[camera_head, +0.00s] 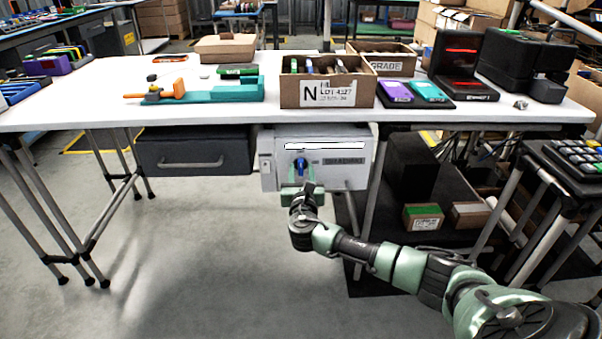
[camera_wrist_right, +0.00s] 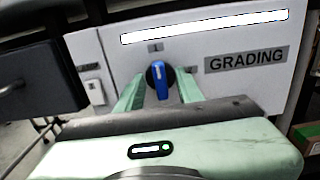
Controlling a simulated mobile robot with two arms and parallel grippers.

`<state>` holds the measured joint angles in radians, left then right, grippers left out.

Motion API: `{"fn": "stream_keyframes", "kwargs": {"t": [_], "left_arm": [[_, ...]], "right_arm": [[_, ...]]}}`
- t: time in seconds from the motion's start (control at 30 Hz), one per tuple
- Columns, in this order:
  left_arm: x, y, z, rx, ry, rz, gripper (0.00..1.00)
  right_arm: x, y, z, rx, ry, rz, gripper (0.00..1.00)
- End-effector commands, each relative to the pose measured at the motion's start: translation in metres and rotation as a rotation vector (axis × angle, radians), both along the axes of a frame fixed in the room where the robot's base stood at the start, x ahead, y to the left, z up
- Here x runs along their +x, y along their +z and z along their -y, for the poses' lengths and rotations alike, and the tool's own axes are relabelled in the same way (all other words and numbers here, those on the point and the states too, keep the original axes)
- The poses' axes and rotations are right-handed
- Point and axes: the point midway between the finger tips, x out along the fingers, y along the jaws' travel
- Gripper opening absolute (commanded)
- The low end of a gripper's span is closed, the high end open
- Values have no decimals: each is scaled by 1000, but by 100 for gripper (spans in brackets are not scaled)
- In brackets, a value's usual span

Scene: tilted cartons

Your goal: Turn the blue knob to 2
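The blue knob (camera_head: 300,164) is on the front of a light grey box (camera_head: 268,165) under the table edge. In the right wrist view the knob (camera_wrist_right: 161,76) has a pale line on it, and a small grey label sits above it and another to its right; their text is too small to read. My right gripper (camera_head: 301,184) is in front of the box. In the wrist view its two green fingers (camera_wrist_right: 160,87) stand apart on either side of the knob, with gaps visible; I cannot tell how deep they reach. My left gripper is not in view.
A "GRADING" label (camera_wrist_right: 246,58) and a bright strip (camera_wrist_right: 205,26) are on the box front. A dark drawer (camera_head: 195,150) with a handle hangs left of it. The white table (camera_head: 70,103) above carries cartons and tools. The floor (camera_head: 200,250) in front is clear.

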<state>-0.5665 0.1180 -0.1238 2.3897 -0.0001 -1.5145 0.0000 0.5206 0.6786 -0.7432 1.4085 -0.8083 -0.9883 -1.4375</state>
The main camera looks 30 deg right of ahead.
Motion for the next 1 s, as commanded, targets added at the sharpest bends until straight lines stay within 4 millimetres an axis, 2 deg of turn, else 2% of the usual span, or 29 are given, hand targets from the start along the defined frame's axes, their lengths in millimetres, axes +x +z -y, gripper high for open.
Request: {"fn": "stream_keyframes", "kwargs": {"t": [0.13,0.17,0.27,0.3,0.67,1.0], "left_arm": [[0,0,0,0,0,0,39],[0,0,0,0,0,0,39],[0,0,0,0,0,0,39],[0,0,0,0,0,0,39],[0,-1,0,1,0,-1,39],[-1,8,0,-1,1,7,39]], "right_arm": [[0,0,0,0,0,0,36],[0,0,0,0,0,0,31],[0,0,0,0,0,0,3],[0,0,0,0,0,0,0],[0,0,0,28,-1,17,0],[-1,-2,1,210,-1,126,0]]}}
